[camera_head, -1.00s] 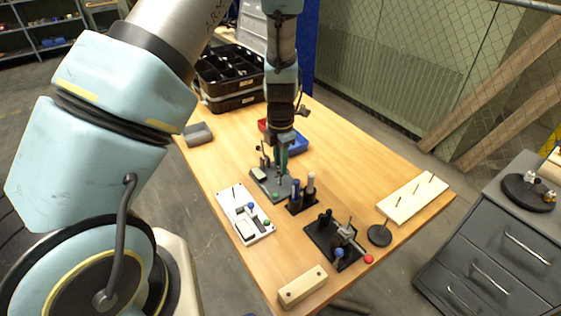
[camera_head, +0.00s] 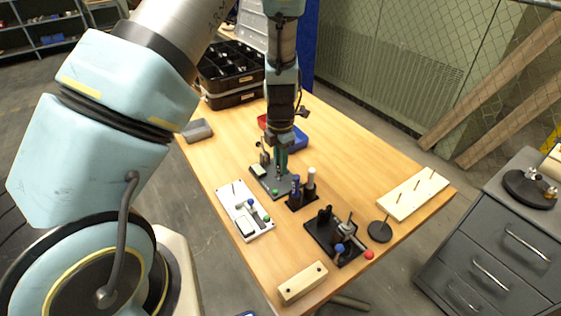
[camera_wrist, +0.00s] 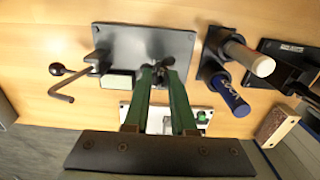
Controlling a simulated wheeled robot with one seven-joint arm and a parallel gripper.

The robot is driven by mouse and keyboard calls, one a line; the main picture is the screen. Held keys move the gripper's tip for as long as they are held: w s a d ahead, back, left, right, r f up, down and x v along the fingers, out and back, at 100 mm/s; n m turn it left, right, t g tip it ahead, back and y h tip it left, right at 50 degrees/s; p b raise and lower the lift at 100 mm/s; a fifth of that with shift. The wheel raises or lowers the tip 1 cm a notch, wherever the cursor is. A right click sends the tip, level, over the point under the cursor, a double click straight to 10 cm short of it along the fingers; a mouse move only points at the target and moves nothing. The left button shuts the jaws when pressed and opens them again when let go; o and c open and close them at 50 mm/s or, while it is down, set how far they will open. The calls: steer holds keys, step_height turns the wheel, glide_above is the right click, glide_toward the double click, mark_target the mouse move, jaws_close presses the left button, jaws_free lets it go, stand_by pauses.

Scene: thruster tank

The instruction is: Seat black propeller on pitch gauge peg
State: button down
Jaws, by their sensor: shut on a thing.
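My gripper (camera_wrist: 160,72) shows in the wrist view with two green fingers closed on a small black propeller (camera_wrist: 158,75). In the head view my gripper (camera_head: 281,168) is over the grey plate (camera_head: 264,185) of a fixture that looks like the pitch gauge. In the wrist view this plate (camera_wrist: 125,45) lies under the fingertips, with a bent rod and black ball knob (camera_wrist: 57,69) at its left. The gauge peg is hidden behind the fingers and propeller. I cannot tell whether the propeller touches it.
A black stand with a blue and a white-topped handle (camera_head: 311,176) is close on the right. A white plate fixture (camera_head: 240,228), a black clamp fixture (camera_head: 320,235), a wooden block (camera_head: 303,284) and a pegged board (camera_head: 400,205) stand nearer. Blue bin (camera_head: 298,143) is behind.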

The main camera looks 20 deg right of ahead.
steer(key=shift+f+b, duration=0.3)
steer(key=shift+f, duration=0.45)
steer(key=shift+f, duration=0.25)
steer(key=shift+f, duration=0.15)
stand_by(0.5)
steer(key=shift+f, duration=0.25)
steer(key=c, duration=0.7)
jaws_free()
steer(key=shift+o, duration=0.2)
